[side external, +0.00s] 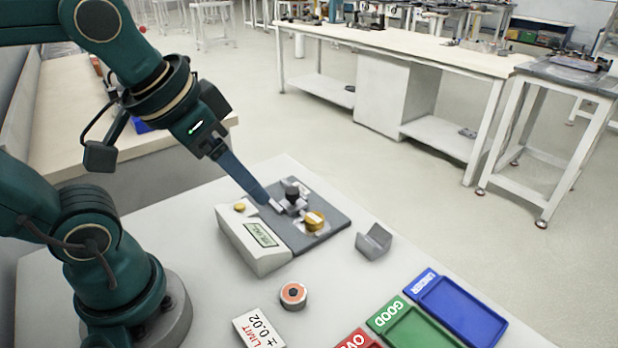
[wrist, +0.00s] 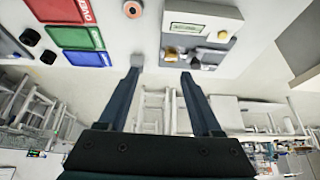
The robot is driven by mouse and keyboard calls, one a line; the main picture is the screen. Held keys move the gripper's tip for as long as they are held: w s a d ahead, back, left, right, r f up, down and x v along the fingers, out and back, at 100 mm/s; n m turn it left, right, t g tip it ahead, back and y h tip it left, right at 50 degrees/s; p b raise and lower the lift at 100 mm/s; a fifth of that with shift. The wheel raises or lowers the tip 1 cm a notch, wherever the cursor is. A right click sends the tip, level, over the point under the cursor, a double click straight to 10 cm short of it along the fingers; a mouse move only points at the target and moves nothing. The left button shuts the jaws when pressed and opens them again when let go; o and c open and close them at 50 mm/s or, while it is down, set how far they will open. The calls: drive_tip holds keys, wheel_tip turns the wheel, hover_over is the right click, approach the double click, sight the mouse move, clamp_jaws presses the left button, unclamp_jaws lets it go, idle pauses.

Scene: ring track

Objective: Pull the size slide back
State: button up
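The size gauge has a white housing (side external: 258,246) with a green display and a gold button, joined to a dark grey plate (side external: 335,222). On the plate stands a small grey slide with a black knob (side external: 292,193). A gold ring (side external: 314,220) sits on the plate to its right. My gripper (side external: 266,201) reaches down from the upper left, its tips close to the slide; I cannot tell whether they touch. In the wrist view my gripper (wrist: 160,73) shows two fingers well apart with nothing visible between them. The gauge housing (wrist: 184,40) is beyond the fingertips there.
A grey angled block (side external: 374,242) stands right of the gauge. An orange-faced roll (side external: 293,295) and a limit card (side external: 259,330) lie in front. Blue (side external: 460,311), green (side external: 412,328) and red (side external: 358,340) trays line the front right. The white tabletop between them is clear.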

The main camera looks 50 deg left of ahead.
drive_tip(key=w+a+r+g, duration=0.1)
drive_tip(key=w+a+r, duration=0.1)
drive_tip(key=w, duration=0.4)
drive_tip(key=n+g, duration=0.3)
drive_tip(key=g, duration=0.2)
hover_over(291, 190)
wheel_tip(291, 190, down, 11)
drive_tip(key=shift+d, duration=0.15)
drive_tip(key=shift+f, duration=2.7)
clamp_jaws()
drive_tip(key=shift+r, duration=0.1)
